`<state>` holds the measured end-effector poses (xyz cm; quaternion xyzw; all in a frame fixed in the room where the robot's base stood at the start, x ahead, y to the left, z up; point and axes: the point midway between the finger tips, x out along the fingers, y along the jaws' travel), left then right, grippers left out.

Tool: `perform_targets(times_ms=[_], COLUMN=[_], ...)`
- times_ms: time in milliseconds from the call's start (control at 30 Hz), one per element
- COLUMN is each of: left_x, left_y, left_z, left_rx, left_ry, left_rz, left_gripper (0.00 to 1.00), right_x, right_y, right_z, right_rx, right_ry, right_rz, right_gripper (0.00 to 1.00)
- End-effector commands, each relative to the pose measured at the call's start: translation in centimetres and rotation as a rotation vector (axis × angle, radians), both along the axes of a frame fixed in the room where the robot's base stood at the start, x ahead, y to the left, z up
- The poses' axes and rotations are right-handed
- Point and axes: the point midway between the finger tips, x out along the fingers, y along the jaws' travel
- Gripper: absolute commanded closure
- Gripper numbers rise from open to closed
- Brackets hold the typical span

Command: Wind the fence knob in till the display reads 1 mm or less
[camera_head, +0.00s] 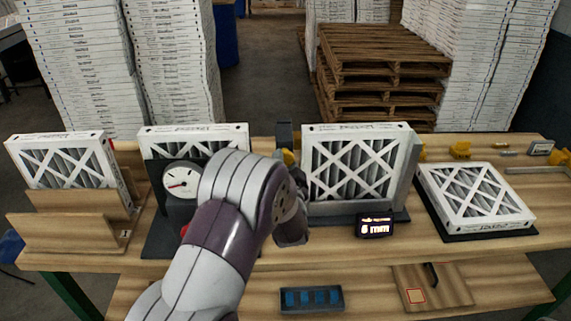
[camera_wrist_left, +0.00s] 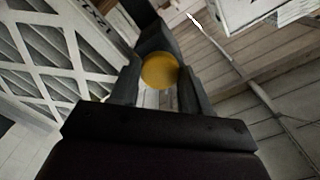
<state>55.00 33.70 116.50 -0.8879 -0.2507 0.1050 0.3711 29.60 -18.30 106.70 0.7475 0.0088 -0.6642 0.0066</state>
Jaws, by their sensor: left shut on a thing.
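The fence knob is a round yellow disc (camera_wrist_left: 160,71) between the two dark fingers of my left gripper (camera_wrist_left: 161,82) in the left wrist view. The fingers are shut on it from both sides. In the head view a bit of yellow (camera_head: 289,157) shows just beyond my left wrist, left of the upright filter in the fence (camera_head: 357,165); my arm hides most of that spot. The small dark display (camera_head: 375,226) stands in front of this filter and seems to read 5 or 6 mm; the digit is blurred. My right gripper is not in view.
A dial gauge (camera_head: 181,181) stands before another upright filter, left of my arm. A filter in a wooden holder (camera_head: 66,217) is at far left; one lies tilted on a dark base (camera_head: 490,234) at right. A blue-filled tray (camera_head: 311,299) sits on the lower shelf.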

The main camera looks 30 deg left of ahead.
Motion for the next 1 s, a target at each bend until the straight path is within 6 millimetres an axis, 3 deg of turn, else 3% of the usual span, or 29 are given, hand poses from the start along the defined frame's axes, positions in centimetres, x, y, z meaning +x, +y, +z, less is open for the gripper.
perform_targets(times_ms=[400,1000], left_x=[-0.01,0.0], left_y=[-0.04,-0.05], left_z=[-0.06,-0.09], left_rx=[0.182,0.218], left_ry=[0.113,0.136], left_rz=[-0.001,-0.002], left_gripper=[0.84,0.84], right_x=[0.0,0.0], right_y=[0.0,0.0], right_z=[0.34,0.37], right_rx=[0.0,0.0], right_ry=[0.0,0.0], right_rz=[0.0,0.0], right_gripper=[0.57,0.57])
